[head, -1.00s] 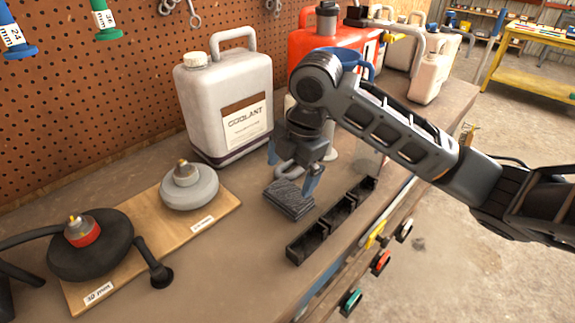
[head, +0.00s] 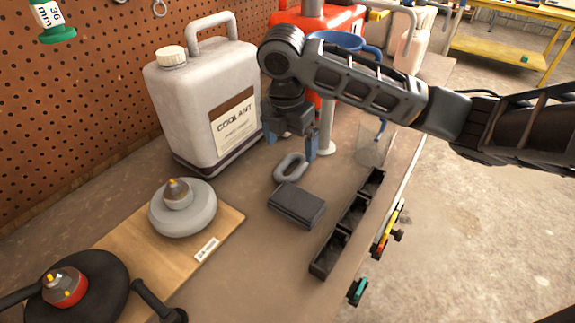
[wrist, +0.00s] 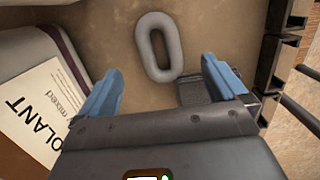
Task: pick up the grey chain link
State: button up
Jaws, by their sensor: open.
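The grey chain link (head: 291,167) is an oval ring lying flat on the brown workbench. It also shows in the wrist view (wrist: 143,42), at the top middle, ahead of the fingertips. My gripper (head: 291,142) is open and empty, with blue fingers spread. In the head view it hangs above the bench just behind the link. In the wrist view the fingers (wrist: 161,82) stand apart to either side of the link's near end, and the link does not touch them.
A dark block (head: 297,206) lies just in front of the link. A black divided tray (head: 322,262) runs along the bench edge to the right. A white coolant jug (head: 196,84) stands close on the left. A board (head: 229,226) carries round weights at front left.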

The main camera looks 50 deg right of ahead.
aim_at(292, 171)
jog(key=f, duration=0.4)
jog(key=f+p, duration=0.1)
jog(key=f, duration=0.1)
jog(key=shift+d+f, duration=0.25)
jog(key=shift+c, duration=0.4)
